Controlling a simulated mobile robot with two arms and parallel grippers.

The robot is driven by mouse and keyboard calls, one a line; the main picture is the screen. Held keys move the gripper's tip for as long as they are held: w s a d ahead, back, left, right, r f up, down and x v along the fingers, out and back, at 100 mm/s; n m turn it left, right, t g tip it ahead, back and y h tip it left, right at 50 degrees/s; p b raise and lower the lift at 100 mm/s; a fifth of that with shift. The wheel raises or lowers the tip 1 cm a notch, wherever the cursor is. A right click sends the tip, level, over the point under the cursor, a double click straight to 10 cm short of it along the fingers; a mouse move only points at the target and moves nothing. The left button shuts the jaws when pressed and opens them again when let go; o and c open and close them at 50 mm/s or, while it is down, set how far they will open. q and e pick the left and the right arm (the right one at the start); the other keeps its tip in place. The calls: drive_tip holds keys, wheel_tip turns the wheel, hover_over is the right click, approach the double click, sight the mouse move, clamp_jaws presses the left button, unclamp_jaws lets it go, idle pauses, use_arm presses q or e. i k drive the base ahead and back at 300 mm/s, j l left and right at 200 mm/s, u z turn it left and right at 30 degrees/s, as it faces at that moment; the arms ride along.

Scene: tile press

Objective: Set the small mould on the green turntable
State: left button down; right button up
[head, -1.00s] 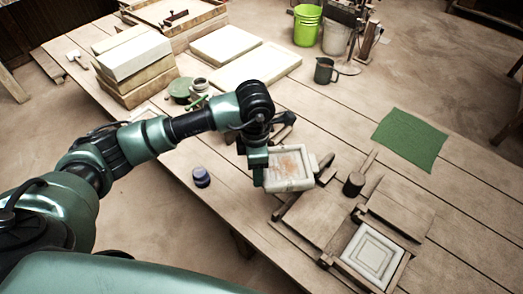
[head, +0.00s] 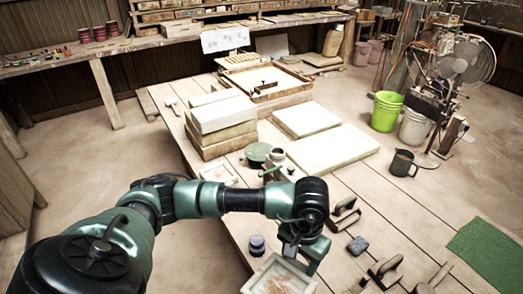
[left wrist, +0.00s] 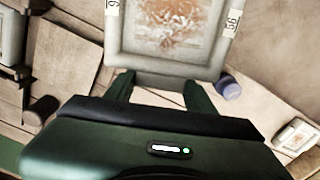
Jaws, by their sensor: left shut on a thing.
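The small mould (head: 280,277), a pale square frame with a rust-brown stained recess, is held in my left gripper (head: 303,258) near the bottom edge of the head view. In the left wrist view the mould (left wrist: 170,35) fills the top middle, with numbered labels at its sides, and the gripper's two fingers (left wrist: 158,90) are shut at its near rim. It seems to be above the table. The green turntable (head: 257,152), a low round disc, stands farther back beside the pale block stack, with nothing seen on it. My right gripper is not in view.
Beside the turntable are a small jar (head: 276,157) and a green-handled tool (head: 270,171). Another pale framed piece (head: 218,173) lies left of them. A dark blue pot (head: 257,244) stands near the held mould. Pale slabs (head: 333,150) and stacked blocks (head: 222,125) lie behind.

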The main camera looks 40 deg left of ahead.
sight(259, 151)
drive_tip(key=j+z, duration=0.25)
drive_tip(key=j, duration=0.6)
drive_tip(key=j+z, duration=0.25)
drive_tip(key=j, duration=0.55)
drive_tip(key=k+j+z, duration=0.2)
drive_tip(key=j, duration=0.65)
drive_tip(key=i, duration=0.1)
